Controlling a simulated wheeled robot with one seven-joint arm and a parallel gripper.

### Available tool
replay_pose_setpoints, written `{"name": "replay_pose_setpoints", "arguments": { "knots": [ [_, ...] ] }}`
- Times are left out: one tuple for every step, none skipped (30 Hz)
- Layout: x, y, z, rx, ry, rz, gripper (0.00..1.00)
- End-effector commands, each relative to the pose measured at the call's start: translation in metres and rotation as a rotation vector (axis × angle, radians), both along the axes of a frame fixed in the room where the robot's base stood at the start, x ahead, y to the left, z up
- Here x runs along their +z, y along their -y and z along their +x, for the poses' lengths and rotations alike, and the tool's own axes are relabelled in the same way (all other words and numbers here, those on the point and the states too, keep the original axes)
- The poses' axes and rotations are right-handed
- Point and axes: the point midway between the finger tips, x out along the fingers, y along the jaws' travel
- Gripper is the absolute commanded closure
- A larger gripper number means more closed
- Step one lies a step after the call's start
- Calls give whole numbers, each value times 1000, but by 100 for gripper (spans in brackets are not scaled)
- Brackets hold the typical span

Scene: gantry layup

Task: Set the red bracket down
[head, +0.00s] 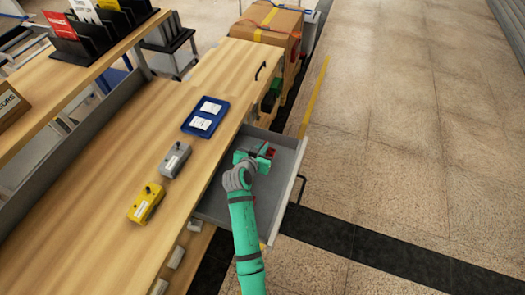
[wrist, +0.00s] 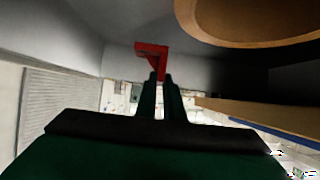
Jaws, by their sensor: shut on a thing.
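The red bracket (head: 268,153) is small and shows just beyond my gripper (head: 260,153) in the head view. In the wrist view the L-shaped red bracket (wrist: 151,48) sits at the tips of my two dark fingers (wrist: 160,78), which are shut on it. My gripper is over or inside the open grey drawer (head: 287,170) of the wooden bench. I cannot tell whether the bracket touches the drawer floor. My arm hides part of the drawer.
On the bench (head: 130,165) lie a blue tray (head: 190,128) with white labels, a grey box (head: 174,160) and a yellow box (head: 146,203). A cardboard box (head: 268,22) stands behind the drawer. The floor to the right is clear.

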Motion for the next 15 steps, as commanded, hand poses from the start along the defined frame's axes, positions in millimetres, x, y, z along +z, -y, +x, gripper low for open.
{"name": "replay_pose_setpoints", "arguments": {
  "knots": [
    [-10,0,-2,1,-6,-1,100],
    [-14,0,-2,1,-5,-1,100],
    [-19,-1,-1,1,-4,0,100],
    [-21,-1,-1,1,-4,0,100],
    [-22,-1,-1,1,-3,-1,100],
    [-23,-1,-1,2,-2,-1,100],
    [-23,-1,-1,2,-1,-1,100],
    [-23,-1,-1,2,-1,-1,100],
    [-22,-1,-1,2,-1,-1,100],
    [-23,-1,-1,2,-1,-1,100],
    [-22,-1,-1,2,-1,-1,100],
    [-23,-1,-1,3,-1,0,100],
    [-23,-1,-1,3,-1,0,100],
    [-24,-1,-1,2,-2,-1,100],
    [-25,0,-1,1,-2,-1,100]
  ]
}}
